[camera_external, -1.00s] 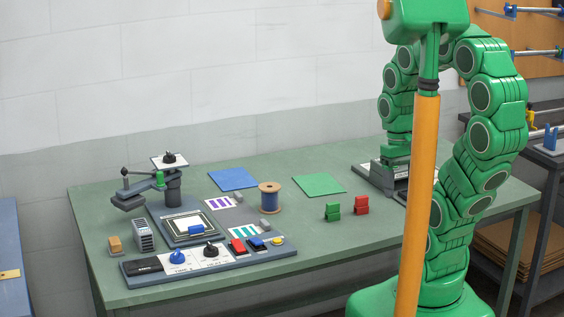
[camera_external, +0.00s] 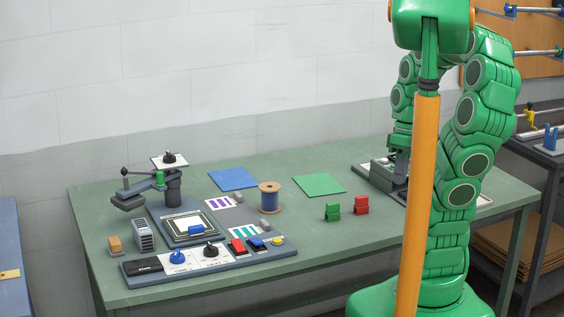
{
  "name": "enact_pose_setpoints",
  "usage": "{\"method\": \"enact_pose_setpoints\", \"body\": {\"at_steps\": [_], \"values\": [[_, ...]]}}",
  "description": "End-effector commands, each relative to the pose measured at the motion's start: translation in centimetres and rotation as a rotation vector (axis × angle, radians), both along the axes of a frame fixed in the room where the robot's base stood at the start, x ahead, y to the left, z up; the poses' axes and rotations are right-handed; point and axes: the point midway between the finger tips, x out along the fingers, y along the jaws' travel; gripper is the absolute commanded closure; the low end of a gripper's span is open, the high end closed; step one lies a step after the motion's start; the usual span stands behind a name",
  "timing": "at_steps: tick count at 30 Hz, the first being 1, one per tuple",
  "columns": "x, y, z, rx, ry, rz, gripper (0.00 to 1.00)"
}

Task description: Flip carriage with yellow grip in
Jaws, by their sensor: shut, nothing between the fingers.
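My gripper (camera_external: 402,167) is dark and points down beside this device. It appears shut, with nothing seen in it; its tips are partly hidden, and I cannot tell whether it touches the device.
A press with a swing arm (camera_external: 172,185) and a control panel (camera_external: 200,262) stand on the left. A spool (camera_external: 270,197), a green block (camera_external: 332,211) and a red block (camera_external: 361,205) stand mid-table. The orange post (camera_external: 420,200) rises in front. The front middle of the table is clear.

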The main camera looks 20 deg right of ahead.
Motion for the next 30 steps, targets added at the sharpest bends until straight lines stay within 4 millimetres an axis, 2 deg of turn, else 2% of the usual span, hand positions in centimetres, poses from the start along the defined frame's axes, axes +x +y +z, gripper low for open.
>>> {"method": "enact_pose_setpoints", "body": {"at_steps": [15,23,30], "values": [[4.1,-7.2,-1.2,0.169,-0.208,0.320,1.00],[5.0,-11.9,-2.2,0.213,-0.347,0.456,1.00],[5.0,-16.8,-3.4,0.215,-0.488,0.568,1.00]]}}
